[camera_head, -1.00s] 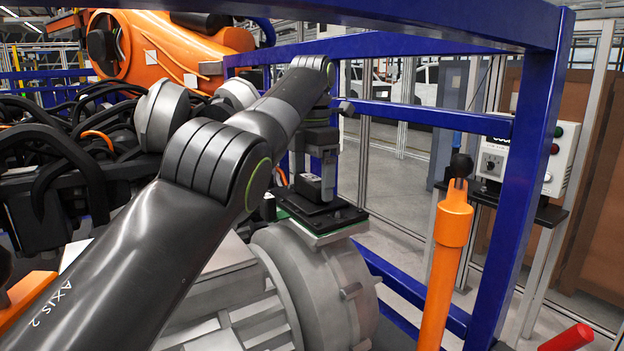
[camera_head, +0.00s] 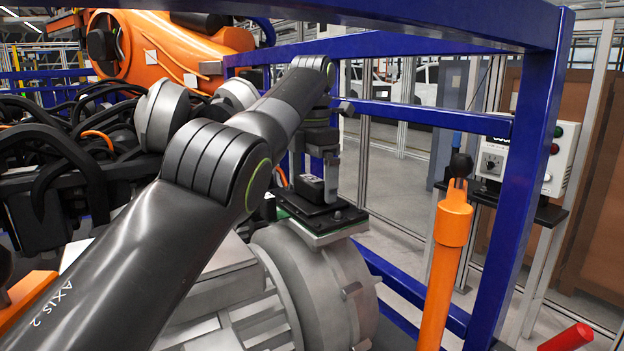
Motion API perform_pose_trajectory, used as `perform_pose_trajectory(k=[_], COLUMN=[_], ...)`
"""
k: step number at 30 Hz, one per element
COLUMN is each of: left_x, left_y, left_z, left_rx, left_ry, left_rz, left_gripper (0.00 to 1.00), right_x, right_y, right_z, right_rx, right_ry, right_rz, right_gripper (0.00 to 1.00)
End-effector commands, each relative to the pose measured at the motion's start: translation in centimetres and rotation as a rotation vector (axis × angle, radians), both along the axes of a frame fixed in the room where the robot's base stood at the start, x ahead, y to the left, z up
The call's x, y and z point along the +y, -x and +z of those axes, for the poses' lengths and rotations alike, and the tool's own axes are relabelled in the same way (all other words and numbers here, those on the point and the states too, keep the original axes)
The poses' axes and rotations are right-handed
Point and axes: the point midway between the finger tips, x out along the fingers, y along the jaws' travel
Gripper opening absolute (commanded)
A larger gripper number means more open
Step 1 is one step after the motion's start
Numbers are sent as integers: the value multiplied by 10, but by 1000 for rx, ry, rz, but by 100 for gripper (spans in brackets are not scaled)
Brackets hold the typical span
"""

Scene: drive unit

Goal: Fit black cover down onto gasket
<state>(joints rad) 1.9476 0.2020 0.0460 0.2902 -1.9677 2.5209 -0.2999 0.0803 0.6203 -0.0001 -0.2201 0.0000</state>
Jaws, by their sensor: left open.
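The black cover (camera_head: 338,218) is a flat black plate with a raised block, on top of the grey drive unit (camera_head: 318,285). A thin green edge, likely the gasket (camera_head: 300,229), shows beneath it above a pale metal flange. I cannot tell whether the cover sits fully flush on it. My left gripper (camera_head: 322,190) points down just above the cover's raised block and is open. Its fingers are small in view and partly hidden by my left arm, which also hides the cover's left part. My right gripper is not in view.
Blue frame bars (camera_head: 515,190) run behind and to the right of the drive unit. An orange post (camera_head: 446,250) stands in front at right. A control box (camera_head: 528,155) stands beyond. Black cables (camera_head: 50,150) and an orange robot arm (camera_head: 165,45) fill the left.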

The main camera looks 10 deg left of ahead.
Motion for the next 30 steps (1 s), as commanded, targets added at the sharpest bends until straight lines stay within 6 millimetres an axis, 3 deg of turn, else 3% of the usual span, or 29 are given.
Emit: perform_pose_trajectory(k=[24, 30], left_x=[0, 0], left_y=[0, 0], left_z=[99, 115], left_rx=[-1, -1], left_ry=[0, 0], left_rz=[0, 0], left_gripper=[100, 100], right_x=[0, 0], right_y=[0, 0], right_z=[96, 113], right_rx=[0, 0], right_ry=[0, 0], right_rz=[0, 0], right_gripper=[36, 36])
